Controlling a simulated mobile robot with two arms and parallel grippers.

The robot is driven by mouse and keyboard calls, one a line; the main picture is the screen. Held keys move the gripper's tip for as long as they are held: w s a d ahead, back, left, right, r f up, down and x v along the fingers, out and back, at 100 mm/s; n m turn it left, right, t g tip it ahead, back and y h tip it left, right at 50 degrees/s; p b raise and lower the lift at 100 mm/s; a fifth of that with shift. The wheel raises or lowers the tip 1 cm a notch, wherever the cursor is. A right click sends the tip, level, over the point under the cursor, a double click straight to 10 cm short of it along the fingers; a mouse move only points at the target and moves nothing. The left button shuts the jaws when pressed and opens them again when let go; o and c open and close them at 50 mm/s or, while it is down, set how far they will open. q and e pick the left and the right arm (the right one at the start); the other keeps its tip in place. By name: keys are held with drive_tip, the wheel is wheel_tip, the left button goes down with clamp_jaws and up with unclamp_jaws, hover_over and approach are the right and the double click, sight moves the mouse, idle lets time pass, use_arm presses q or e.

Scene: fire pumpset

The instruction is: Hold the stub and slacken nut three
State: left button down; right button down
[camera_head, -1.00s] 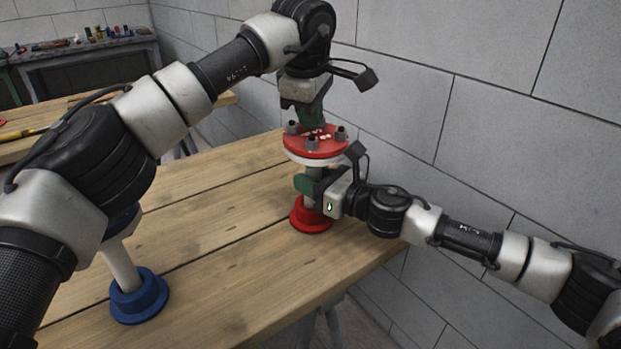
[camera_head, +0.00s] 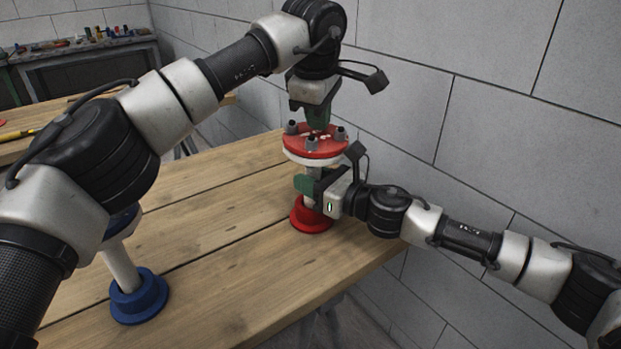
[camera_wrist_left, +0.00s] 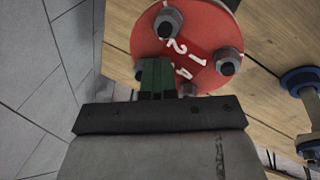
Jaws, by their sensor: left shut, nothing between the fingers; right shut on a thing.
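The red flange (camera_head: 315,145) tops an upright pale stub (camera_head: 313,174) that rises from a red base (camera_head: 311,217) on the bench. Several grey nuts stand around the flange. My right gripper (camera_head: 307,184) is shut on the stub below the flange. My left gripper (camera_head: 318,122) points down, shut and empty, over the far side of the flange. In the left wrist view, the red flange (camera_wrist_left: 186,48) shows digits 1, 2 and 4. My left fingers (camera_wrist_left: 155,75) cover part of its edge. A nut (camera_wrist_left: 139,70) is partly hidden behind them; no 3 is readable.
A blue base (camera_head: 138,296) with a pale pipe stands at the bench's left, partly behind my left arm. The wooden bench (camera_head: 230,230) is clear between the two bases. A block wall (camera_head: 480,120) rises close behind on the right. A cluttered workbench (camera_head: 90,45) stands far left.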

use_arm(q)
drive_tip(key=shift+d, duration=0.25)
drive_tip(key=shift+s, duration=0.15)
drive_tip(key=shift+s, duration=0.25)
drive_tip(key=shift+w+v, duration=0.2)
drive_tip(key=shift+v, duration=0.75)
drive_tip(key=shift+w+v, duration=0.25)
drive_tip(key=shift+v, duration=0.7)
drive_tip(key=shift+w+v, duration=0.2)
drive_tip(key=shift+v, duration=0.75)
drive_tip(key=shift+d+r, duration=0.2)
drive_tip(key=shift+a, duration=0.1)
drive_tip(key=shift+w+a+r, duration=0.25)
drive_tip(key=shift+a, duration=0.2)
drive_tip(key=shift+w+a+r, duration=0.25)
drive_tip(key=shift+a, duration=0.2)
drive_tip(key=shift+s+a+f+x, duration=0.1)
drive_tip(key=shift+s+x, duration=0.15)
drive_tip(key=shift+x, duration=0.85)
drive_tip(key=shift+s+a+f+x, duration=0.1)
drive_tip(key=shift+s+x, duration=0.15)
drive_tip(key=shift+x, duration=0.9)
drive_tip(key=shift+s+a+x, duration=0.15)
drive_tip(key=shift+s+x, duration=0.1)
drive_tip(key=shift+x, duration=0.85)
